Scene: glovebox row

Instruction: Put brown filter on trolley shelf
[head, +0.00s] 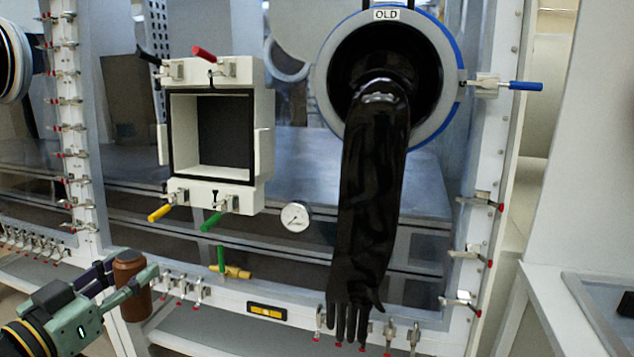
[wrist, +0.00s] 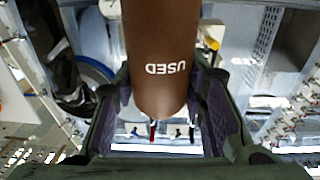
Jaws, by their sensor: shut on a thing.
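The brown filter (head: 131,283) is a brown cylinder, held upright at the lower left of the head view. My gripper (head: 125,287) is shut on it, with its fingers on either side. In the wrist view the brown filter (wrist: 158,50) fills the top middle, with "USED" printed on it upside down. The purple-padded fingers of my gripper (wrist: 160,105) lie against both its sides there. I cannot make out a trolley shelf for certain in either view.
The glovebox front has a square port (head: 212,135) with coloured handles, a round port with a hanging black glove (head: 370,200) marked "OLD", and a gauge (head: 295,217). Clamps (head: 180,288) stick out along its lower rail. A grey-edged surface (head: 590,315) stands at the lower right.

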